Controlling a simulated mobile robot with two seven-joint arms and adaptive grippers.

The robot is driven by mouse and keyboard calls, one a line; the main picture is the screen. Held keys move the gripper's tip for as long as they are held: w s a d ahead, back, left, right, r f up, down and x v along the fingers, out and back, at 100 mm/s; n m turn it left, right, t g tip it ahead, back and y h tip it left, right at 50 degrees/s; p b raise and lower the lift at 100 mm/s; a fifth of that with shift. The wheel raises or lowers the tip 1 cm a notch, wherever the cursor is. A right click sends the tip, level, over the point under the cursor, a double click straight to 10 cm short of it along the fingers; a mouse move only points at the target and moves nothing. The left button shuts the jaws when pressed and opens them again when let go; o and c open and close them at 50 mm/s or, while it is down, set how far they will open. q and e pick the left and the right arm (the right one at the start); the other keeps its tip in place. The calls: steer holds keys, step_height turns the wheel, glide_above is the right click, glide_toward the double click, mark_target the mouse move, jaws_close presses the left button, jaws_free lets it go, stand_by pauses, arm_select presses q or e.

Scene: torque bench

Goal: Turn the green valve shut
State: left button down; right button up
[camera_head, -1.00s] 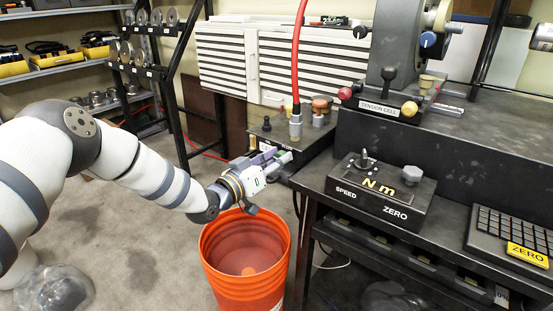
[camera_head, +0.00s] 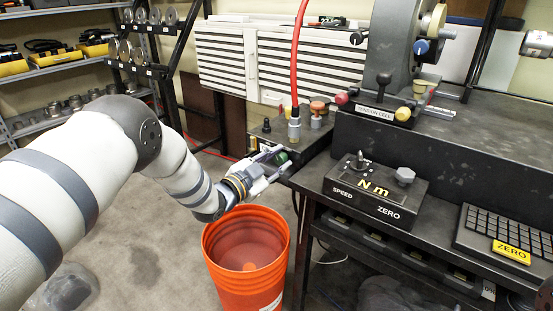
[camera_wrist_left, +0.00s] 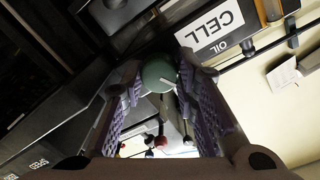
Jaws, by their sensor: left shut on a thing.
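The green valve (camera_head: 282,158) is a small round knob on the front of the dark box at the left end of the bench. In the left wrist view the green knob (camera_wrist_left: 158,75) has a pale line on its face. My left gripper (camera_head: 271,165) comes to it from the left, above the orange bucket. In the left wrist view its purple-padded fingers (camera_wrist_left: 160,82) are shut on the knob, one on each side. Part of the knob is hidden by the fingers. My right gripper is not in view.
An orange bucket (camera_head: 213,254) stands on the floor below my left gripper. A red hose (camera_head: 296,60) rises from the box beside the valve. The bench (camera_head: 470,138) carries a Nm control box (camera_head: 340,190) and a keypad (camera_head: 508,224). The floor at left is open.

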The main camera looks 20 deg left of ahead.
arm_select(q)
steer(key=m, duration=0.5)
steer(key=shift+p, duration=0.4)
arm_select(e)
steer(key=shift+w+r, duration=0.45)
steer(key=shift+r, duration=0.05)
arm_select(q)
steer(key=shift+f+m, duration=0.1)
steer(key=shift+m, duration=0.3)
steer(key=c, duration=1.2)
jaws_free()
steer(key=shift+c, duration=0.2)
steer(key=v, duration=1.2)
steer(key=shift+s+d, duration=0.1)
